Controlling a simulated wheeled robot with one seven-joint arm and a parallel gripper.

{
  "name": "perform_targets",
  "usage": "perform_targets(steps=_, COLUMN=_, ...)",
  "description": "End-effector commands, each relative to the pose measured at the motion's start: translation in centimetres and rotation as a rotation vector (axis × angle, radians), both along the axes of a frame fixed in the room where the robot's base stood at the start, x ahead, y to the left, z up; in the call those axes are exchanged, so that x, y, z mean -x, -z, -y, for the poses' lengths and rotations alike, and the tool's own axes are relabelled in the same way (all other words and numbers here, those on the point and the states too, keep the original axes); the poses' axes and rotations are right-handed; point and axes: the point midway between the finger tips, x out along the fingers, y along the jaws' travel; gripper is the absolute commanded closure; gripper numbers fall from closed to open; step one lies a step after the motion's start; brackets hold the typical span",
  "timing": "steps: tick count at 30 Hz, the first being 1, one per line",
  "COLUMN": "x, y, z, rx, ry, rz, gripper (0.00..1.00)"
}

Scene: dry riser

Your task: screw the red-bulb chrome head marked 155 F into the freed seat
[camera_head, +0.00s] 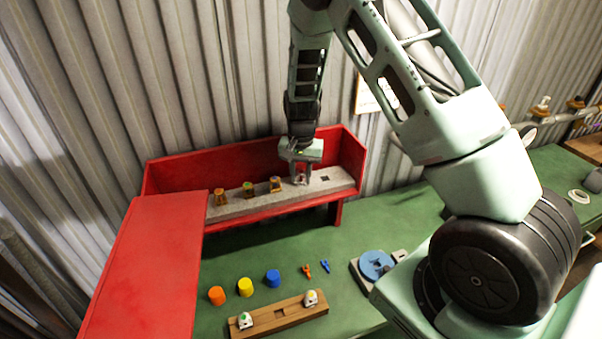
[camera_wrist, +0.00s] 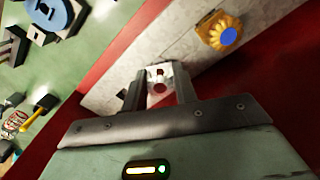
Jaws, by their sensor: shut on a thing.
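My gripper (camera_head: 301,180) is shut on a small chrome head (camera_wrist: 160,78), low over the grey strip (camera_head: 230,209) of the red cabinet. The wrist view shows the head between the two fingers (camera_wrist: 160,92), with red at its middle. No 155 F marking is readable. I cannot tell whether the head is seated in the strip or just above it. A dark square opening (camera_head: 324,178) shows in the strip just right of my gripper. To the left, a brass head with a blue top (camera_head: 275,184) stands in the strip; it also shows in the wrist view (camera_wrist: 224,32).
Two more brass heads, green-topped (camera_head: 249,189) and orange-topped (camera_head: 221,198), stand further left. A wooden rack (camera_head: 280,313) holds two chrome heads with an empty slot between. Orange, yellow and blue caps (camera_head: 245,287) and a blue disc fixture (camera_head: 376,265) are on the green bench.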

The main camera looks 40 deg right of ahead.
Motion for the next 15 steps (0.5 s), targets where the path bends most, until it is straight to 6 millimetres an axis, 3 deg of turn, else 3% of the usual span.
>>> perform_targets(steps=9, x=-0.02, y=-0.33, z=-0.01, rx=0.002, ry=0.431, rz=0.000, gripper=0.99)
perform_targets(steps=15, x=-0.06, y=-0.07, z=0.03, rx=0.000, ry=0.490, rz=0.001, gripper=0.99)
